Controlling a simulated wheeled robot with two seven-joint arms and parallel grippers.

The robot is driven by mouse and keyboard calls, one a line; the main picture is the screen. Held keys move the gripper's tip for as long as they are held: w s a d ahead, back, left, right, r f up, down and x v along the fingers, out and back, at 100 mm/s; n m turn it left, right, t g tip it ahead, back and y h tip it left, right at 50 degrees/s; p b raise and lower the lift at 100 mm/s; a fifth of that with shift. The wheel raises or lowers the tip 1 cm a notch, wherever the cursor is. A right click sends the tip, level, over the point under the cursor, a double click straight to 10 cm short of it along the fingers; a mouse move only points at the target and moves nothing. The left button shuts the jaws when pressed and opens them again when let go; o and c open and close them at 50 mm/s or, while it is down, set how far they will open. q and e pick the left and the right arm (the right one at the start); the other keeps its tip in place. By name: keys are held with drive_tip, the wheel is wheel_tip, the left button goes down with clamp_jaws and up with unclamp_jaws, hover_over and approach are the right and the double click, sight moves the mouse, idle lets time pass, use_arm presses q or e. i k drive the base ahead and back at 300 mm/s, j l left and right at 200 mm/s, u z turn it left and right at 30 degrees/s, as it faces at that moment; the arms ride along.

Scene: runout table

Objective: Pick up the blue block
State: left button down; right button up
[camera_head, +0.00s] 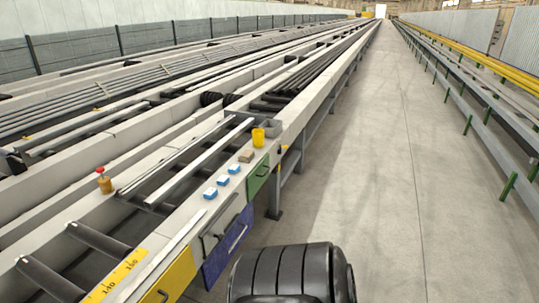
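Three small blue blocks with paler tops sit in a row on the light ledge of the runout table. The nearest blue block (210,193) is at the left of the row, the middle blue block (223,181) is just beyond it, and the farthest blue block (234,169) is at the right. They stand apart from each other with small gaps. The picture does not show which one the task means. Neither of my grippers is in view, and nothing touches the blocks.
A tan block (246,156), a yellow cup (258,138) and a grey box (272,128) stand farther along the ledge. A red-knobbed object (103,180) stands left. Green (259,177), blue (228,246) and yellow (168,281) drawer fronts face the open floor (400,190).

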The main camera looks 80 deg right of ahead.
sight(211, 193)
drive_tip(key=z, duration=1.9)
drive_tip(key=i+j+z, duration=0.5)
drive_tip(key=i+l, duration=0.05)
drive_tip(key=i, duration=0.05)
